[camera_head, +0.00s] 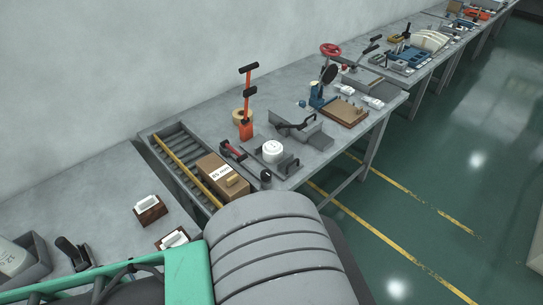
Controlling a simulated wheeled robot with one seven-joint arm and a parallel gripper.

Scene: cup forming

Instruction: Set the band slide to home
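I cannot tell for sure which part is the band slide. On the grey bench (222,110), a grey fixture (268,160) carries a white round piece (272,151) and black handles. A lever with a red part (232,150) lies at its left. Behind it is a grey block with a black handle (296,126). An orange upright lever with black grips (247,105) stands at the back left, beside a tan roll (240,117). My gripper is not in view.
A roller conveyor (166,155) with a yellow rail holds a cardboard box (222,178). Two brown blocks with white tops (150,209) sit on the near left bench (92,195). A blue device (317,98) and a wooden board (344,112) stand farther right. The green floor (425,150) is open.

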